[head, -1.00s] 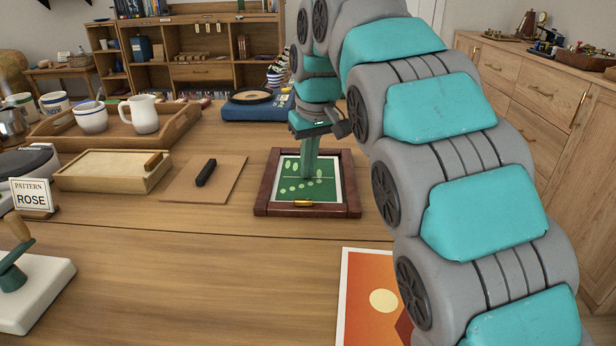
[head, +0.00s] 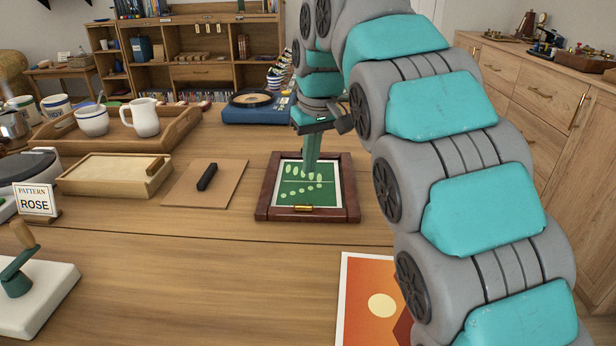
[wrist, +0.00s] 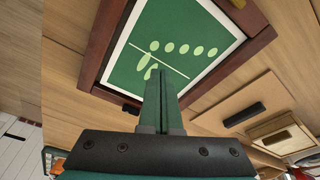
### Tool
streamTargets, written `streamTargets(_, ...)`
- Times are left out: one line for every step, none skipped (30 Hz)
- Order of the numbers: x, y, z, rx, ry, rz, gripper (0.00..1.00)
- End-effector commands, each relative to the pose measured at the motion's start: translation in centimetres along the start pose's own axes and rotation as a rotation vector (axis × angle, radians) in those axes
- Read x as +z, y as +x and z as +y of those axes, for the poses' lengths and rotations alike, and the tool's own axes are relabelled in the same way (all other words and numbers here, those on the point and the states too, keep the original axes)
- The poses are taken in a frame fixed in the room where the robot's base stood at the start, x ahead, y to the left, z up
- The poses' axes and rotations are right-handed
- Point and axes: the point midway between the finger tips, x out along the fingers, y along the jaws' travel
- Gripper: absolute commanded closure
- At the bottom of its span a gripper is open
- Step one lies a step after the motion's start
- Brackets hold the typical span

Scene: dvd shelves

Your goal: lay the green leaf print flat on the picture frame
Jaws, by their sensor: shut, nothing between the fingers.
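The green leaf print (head: 296,186), with pale leaf shapes and a white border, lies flat within the dark wooden picture frame (head: 264,198). In the wrist view the print (wrist: 178,33) also looks flat inside the frame (wrist: 99,48). My gripper (head: 311,172) is shut and empty, pointing down over the right half of the print. In the wrist view my gripper's closed fingers (wrist: 161,75) reach over the print's edge. I cannot tell whether the tips touch the print. The fingers hide a small part of it.
An orange print (head: 367,290) lies at the front right. A tan board with a black bar (head: 207,176) lies left of the frame. A wooden tray with cups (head: 165,139) and a blue case (head: 243,112) stand behind. The front middle tabletop is clear.

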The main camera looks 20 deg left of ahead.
Motion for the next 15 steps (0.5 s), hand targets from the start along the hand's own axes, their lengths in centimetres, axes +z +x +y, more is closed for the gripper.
streamTargets(-0.1, -0.6, 0.0, 0.0, 0.0, 0.001, 1.0)
streamTargets(-0.2, -0.8, 0.0, 0.0, 0.0, 0.001, 1.0)
streamTargets(-0.3, -1.1, 0.0, 0.0, 0.0, 0.002, 1.0)
streamTargets(-0.3, -1.4, 0.0, 0.0, 0.0, 0.002, 1.0)
streamTargets(-0.4, -1.6, 0.0, 0.0, 0.0, 0.003, 1.0)
streamTargets(-0.5, -1.9, 0.0, 0.001, 0.0, 0.003, 1.0)
streamTargets(-0.5, -2.1, 0.0, 0.001, 0.0, 0.004, 1.0)
streamTargets(-0.6, -2.3, 0.0, 0.001, 0.0, 0.004, 1.0)
streamTargets(-0.6, -2.6, 0.0, 0.001, 0.0, 0.005, 1.0)
streamTargets(-0.7, -2.8, 0.0, 0.001, 0.0, 0.005, 1.0)
streamTargets(-0.7, -3.0, 0.0, 0.001, 0.0, 0.005, 1.0)
streamTargets(-0.8, -3.3, 0.0, 0.001, 0.0, 0.005, 1.0)
streamTargets(-0.8, -3.5, 0.0, 0.001, 0.0, 0.005, 1.0)
streamTargets(-0.9, -3.7, 0.0, 0.001, 0.0, 0.005, 1.0)
streamTargets(-0.9, -3.9, 0.0, 0.001, 0.0, 0.004, 1.0)
